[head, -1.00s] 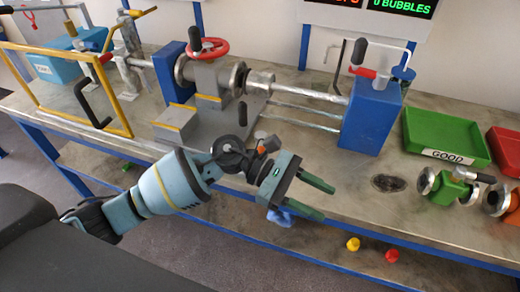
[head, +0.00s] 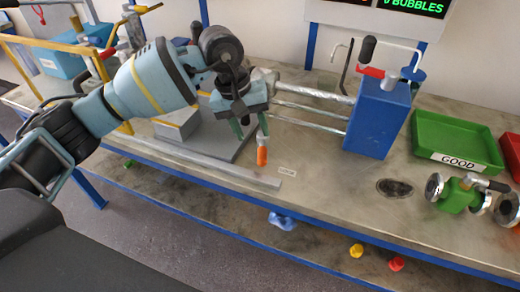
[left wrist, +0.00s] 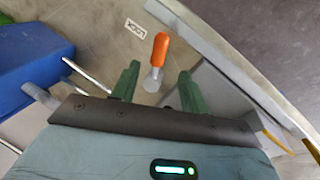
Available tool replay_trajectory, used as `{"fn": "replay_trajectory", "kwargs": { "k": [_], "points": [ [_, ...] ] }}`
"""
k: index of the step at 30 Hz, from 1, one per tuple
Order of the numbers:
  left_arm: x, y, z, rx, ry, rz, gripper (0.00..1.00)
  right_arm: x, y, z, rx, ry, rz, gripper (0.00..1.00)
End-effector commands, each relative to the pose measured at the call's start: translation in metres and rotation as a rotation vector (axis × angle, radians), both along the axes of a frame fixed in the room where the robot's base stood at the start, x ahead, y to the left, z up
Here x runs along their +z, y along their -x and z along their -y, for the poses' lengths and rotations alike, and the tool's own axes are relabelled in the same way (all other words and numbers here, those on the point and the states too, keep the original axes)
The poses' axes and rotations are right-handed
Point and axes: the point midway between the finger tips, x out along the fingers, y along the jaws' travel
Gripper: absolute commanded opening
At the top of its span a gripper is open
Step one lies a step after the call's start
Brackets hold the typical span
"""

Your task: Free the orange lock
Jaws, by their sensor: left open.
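The orange lock (head: 262,156) is an orange grip on a short metal shaft at the near edge of the clamp rig, by a small white label (head: 286,171). It also shows in the left wrist view (left wrist: 161,48), with its metal end toward my fingers. My left gripper (head: 250,128) is open, with its green fingers pointing down just behind the orange grip. In the left wrist view the lock's metal end lies close to the gap between the fingers (left wrist: 157,82). I cannot tell whether they touch it. My right gripper is not in view.
A blue block (head: 377,117) with metal rods stands right of the gripper. A grey rail (head: 220,165) runs along the rig's front. A green GOOD tray (head: 455,138) and a green flanged vessel (head: 456,197) lie to the right. My left arm hides much of the rig.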

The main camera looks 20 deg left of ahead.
Motion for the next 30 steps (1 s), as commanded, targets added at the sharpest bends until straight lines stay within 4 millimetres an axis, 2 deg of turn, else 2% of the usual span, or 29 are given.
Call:
{"fn": "replay_trajectory", "kwargs": {
  "k": [15,21,27,28,30],
  "points": [
    [-0.064,-0.005,0.017,0.001,0.003,-0.003,0.45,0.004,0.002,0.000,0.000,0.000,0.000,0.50],
    [-0.073,-0.005,0.019,0.001,0.003,-0.003,0.45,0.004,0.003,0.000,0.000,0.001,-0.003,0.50],
    [-0.073,-0.005,0.019,0.001,0.003,-0.003,0.45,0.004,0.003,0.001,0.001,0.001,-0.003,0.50],
    [-0.073,-0.005,0.019,0.001,0.004,-0.002,0.43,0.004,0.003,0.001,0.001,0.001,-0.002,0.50],
    [-0.073,-0.005,0.019,0.001,0.004,-0.002,0.34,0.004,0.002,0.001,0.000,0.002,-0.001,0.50]
  ]
}}
